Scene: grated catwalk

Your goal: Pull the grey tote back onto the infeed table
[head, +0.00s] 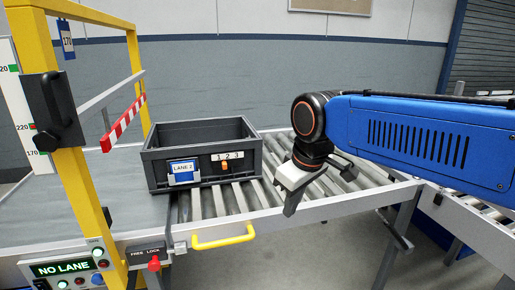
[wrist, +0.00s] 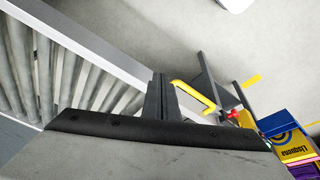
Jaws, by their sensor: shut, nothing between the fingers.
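The grey tote (head: 205,155) stands upright and open-topped, with a blue-framed "LANE 2" card and an orange tab on its front. It sits at the left end of the roller conveyor (head: 255,197), its left part seeming to overlap the flat grey infeed table (head: 95,215). My gripper (head: 290,208) points down near the conveyor's front rail, right of the tote and apart from it. Its fingers are shut and empty; they also show in the wrist view (wrist: 161,97). The tote is not seen in the wrist view.
A yellow handle (head: 222,238) juts from the front rail, left of my gripper. A red knob (head: 153,264) marked FREE LOCK and a "NO LANE" panel (head: 65,268) are at front left. A yellow post (head: 85,200) and striped bar (head: 123,121) stand over the table.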

